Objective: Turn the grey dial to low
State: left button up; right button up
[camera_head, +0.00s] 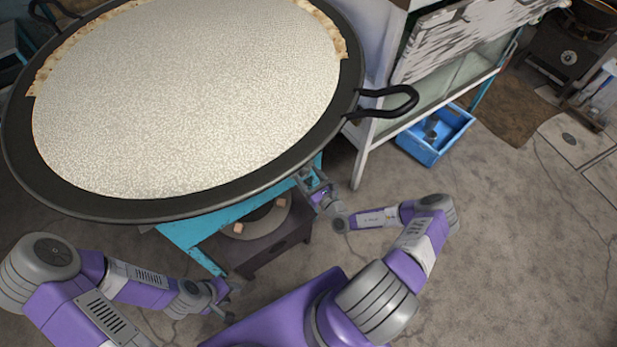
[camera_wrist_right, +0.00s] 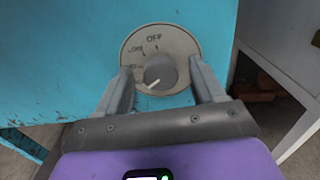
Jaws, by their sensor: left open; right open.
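The grey dial (camera_wrist_right: 160,72) sits on a round pale plate (camera_wrist_right: 143,45) on a turquoise panel. OFF is printed at the top of the plate and LOW at the upper left; another mark at the left is too small to read. The dial's white pointer line points to the lower left. My right gripper (camera_wrist_right: 160,67) is open, with one finger on each side of the dial; I cannot tell if they touch it. In the head view my right gripper (camera_head: 311,184) is by the pan's lower right edge, and the dial is hidden. My left gripper (camera_head: 228,302) is low at the left, away from the dial.
The floor at right is mostly clear.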

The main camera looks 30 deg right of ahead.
jog(key=c, duration=1)
jog(key=shift+c, duration=0.2)
jog(key=m+p, duration=0.1)
jog(key=m, duration=0.1)
jog(key=shift+m+p, duration=0.4)
jog(key=m+p, duration=0.1)
jog(key=m, duration=0.2)
jog(key=shift+m, duration=0.3)
jog(key=m, duration=0.4)
jog(key=shift+d+f+m, duration=0.1)
jog(key=shift+f+m, duration=0.1)
jog(key=shift+m, duration=0.1)
jog(key=shift+f+m, duration=0.1)
jog(key=shift+m, duration=2.2)
